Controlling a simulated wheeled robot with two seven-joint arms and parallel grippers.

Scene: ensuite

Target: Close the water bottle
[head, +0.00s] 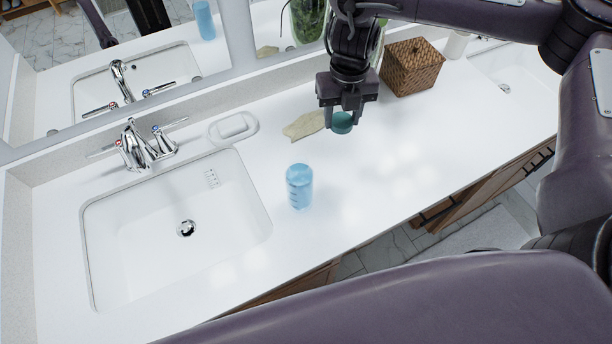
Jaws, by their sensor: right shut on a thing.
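The light blue water bottle (299,187) stands upright on the white counter, just right of the left sink. A round teal cap (342,123) is between the fingertips of my right gripper (341,118). My right gripper is shut on the cap and holds it behind and to the right of the bottle, apart from it. The bottle's top shows no separate teal cap. My left gripper does not show.
The sink (120,240) with its chrome faucet (140,148) is on the left. A soap dish (233,128), a beige cloth-like item (304,126) and a woven box (411,67) stand towards the mirror. The counter (400,165) right of the bottle is clear.

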